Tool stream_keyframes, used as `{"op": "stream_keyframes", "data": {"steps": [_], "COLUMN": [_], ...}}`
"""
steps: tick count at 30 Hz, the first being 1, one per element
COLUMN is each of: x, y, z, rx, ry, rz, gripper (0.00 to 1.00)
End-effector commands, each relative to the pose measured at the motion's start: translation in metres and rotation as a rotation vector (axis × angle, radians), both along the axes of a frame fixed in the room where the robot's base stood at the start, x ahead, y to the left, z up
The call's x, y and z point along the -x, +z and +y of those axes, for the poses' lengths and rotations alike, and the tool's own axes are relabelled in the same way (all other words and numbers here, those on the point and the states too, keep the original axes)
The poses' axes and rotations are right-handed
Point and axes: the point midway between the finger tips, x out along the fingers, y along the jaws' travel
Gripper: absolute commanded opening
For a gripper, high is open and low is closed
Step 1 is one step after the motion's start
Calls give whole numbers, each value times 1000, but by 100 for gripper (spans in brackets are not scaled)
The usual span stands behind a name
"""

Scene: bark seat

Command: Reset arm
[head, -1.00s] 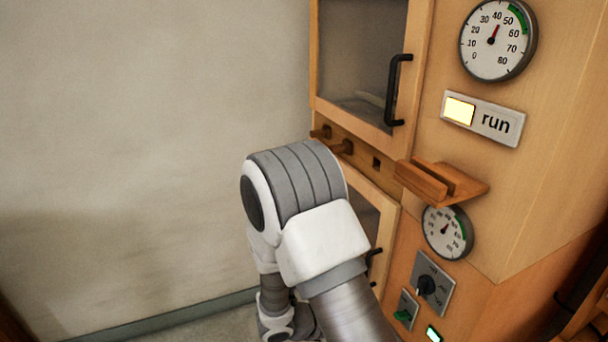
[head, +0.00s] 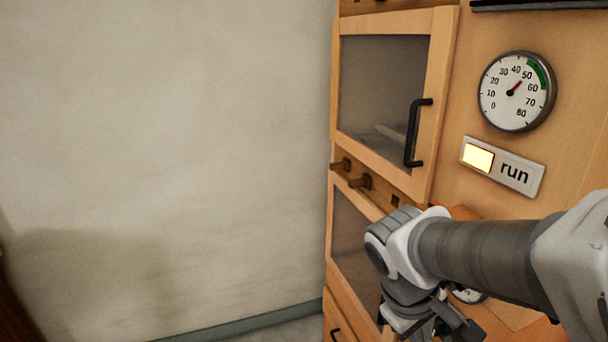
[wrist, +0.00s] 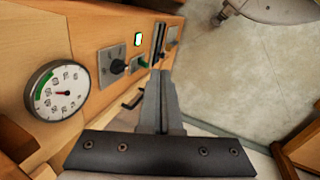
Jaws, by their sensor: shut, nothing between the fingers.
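My gripper (wrist: 160,78) points away from the wrist camera in the wrist view, its two fingers together and empty. In the head view my gripper (head: 458,328) hangs low beside the wooden cabinet front, partly cut off by the bottom edge. My arm reaches in from the right and covers part of the cabinet's lower panel. In the wrist view the fingers are close to the panel and appear apart from it, over the floor side.
The wooden cabinet has a windowed upper door (head: 387,95) with a black handle (head: 416,133), a round gauge (head: 516,91) and a lit "run" sign (head: 502,166). The pale wall (head: 160,140) is clear.

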Motion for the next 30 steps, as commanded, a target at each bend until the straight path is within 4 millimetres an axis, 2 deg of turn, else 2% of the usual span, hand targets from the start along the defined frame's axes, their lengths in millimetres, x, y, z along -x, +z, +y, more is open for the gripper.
{"op": "stream_keyframes", "data": {"steps": [1,6,13,18,30], "x": [6,25,44,49,50], "y": [13,45,79,88,89], "z": [2,13,29,35,36], "rx": [-46,-209,-391,-451,-458], "ry": [-45,-185,-315,-352,-356], "rz": [-50,-197,-360,-411,-415], "gripper": [0,0,0,0,0]}}
